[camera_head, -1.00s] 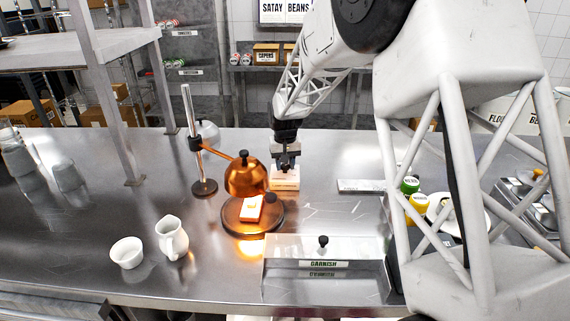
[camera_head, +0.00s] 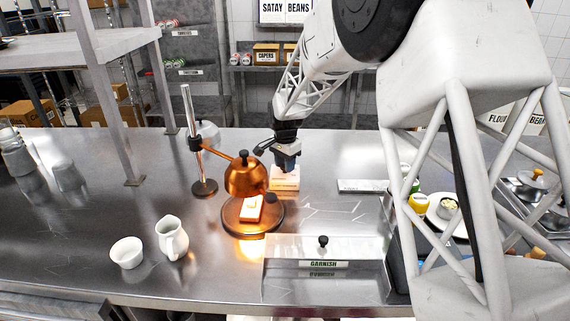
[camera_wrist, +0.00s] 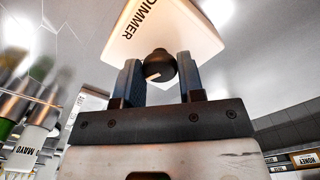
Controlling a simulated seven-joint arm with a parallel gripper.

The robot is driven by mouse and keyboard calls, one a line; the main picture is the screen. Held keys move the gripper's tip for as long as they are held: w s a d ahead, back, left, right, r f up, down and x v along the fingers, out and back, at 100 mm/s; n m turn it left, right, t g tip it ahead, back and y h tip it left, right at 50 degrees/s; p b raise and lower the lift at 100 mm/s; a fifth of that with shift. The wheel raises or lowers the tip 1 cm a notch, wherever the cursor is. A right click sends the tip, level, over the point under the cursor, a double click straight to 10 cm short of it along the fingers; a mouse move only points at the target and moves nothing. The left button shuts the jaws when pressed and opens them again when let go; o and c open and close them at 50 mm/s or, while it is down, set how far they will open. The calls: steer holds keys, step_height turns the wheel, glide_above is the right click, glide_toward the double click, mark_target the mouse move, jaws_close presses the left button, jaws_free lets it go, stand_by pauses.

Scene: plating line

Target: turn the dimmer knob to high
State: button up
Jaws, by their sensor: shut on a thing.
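The dimmer box (camera_head: 285,180) is a pale block on the steel counter, behind and right of the copper heat lamp. In the wrist view the box (camera_wrist: 190,30) shows the word DIMMER, and its dark round knob (camera_wrist: 160,62) carries a short white mark. My gripper (camera_wrist: 160,72) is shut on the knob, one finger on each side. In the head view my gripper (camera_head: 286,164) points down over the box and hides the knob. I cannot read any low or high marking.
A GARNISH bin (camera_head: 325,270) stands in front. A white pitcher (camera_head: 172,238) and a bowl (camera_head: 127,252) are at front left. The counter left of the lamp stand is mostly clear.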

steer(key=shift+m, duration=1.2)
steer(key=o, duration=0.9)
steer(key=shift+r, duration=0.15)
steer(key=shift+r, duration=3.8)
